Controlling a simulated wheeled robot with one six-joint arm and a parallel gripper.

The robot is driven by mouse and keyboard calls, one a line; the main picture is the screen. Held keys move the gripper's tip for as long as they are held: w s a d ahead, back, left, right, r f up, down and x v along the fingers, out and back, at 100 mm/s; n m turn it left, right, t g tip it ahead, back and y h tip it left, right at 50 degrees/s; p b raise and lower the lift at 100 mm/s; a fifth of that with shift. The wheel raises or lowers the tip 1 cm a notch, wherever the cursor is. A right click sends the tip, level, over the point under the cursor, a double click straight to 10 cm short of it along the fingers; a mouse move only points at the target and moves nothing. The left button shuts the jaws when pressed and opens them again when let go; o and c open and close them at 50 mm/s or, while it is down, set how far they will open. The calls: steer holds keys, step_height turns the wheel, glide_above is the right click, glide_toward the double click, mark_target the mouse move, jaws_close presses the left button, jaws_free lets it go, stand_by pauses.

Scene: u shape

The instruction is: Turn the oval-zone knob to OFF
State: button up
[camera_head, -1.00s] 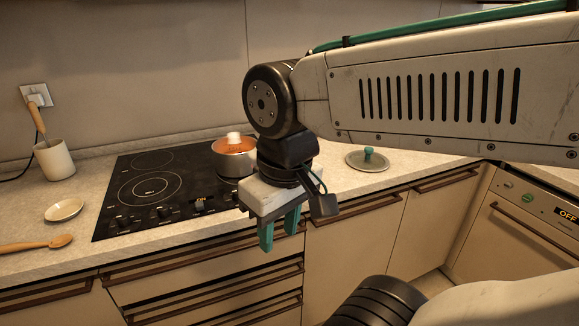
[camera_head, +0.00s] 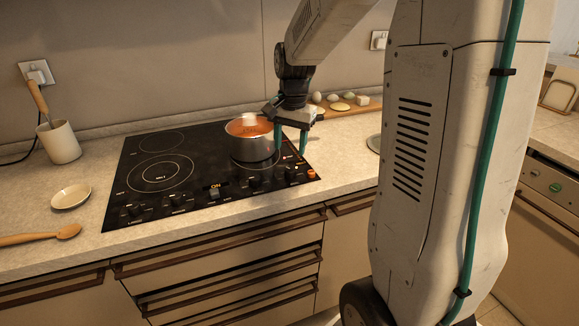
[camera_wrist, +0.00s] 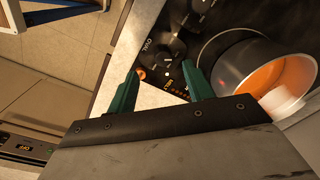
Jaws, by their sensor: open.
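The black hob (camera_head: 200,158) has a row of dark knobs along its front edge. In the wrist view, a label that seems to read OVAL stands beside a dark knob (camera_wrist: 163,53) near the hob's corner. It appears to be the rightmost knob (camera_head: 290,174) in the head view. Its pointer setting is too small to read. My gripper (camera_head: 290,148) has its two green fingers apart, pointing down over the hob's right side. In the wrist view my gripper (camera_wrist: 160,70) is empty, with the knob just beyond and between its fingertips.
A steel pot (camera_head: 252,146) of orange food stands close left of my gripper. An orange button (camera_head: 311,174) is at the hob's right corner. A small display (camera_head: 215,187) reads ON. A board with food (camera_head: 340,105) lies behind right. The counter at left holds a dish (camera_head: 71,196).

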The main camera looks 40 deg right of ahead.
mark_target(290, 169)
steer(key=shift+w+d+f+m, duration=0.4)
steer(key=shift+w+d+f, duration=0.15)
steer(key=shift+d+f, duration=0.2)
step_height(290, 169, down, 8)
steer(key=shift+w+a+r, duration=0.15)
steer(key=shift+r, duration=0.1)
steer(key=c, duration=1)
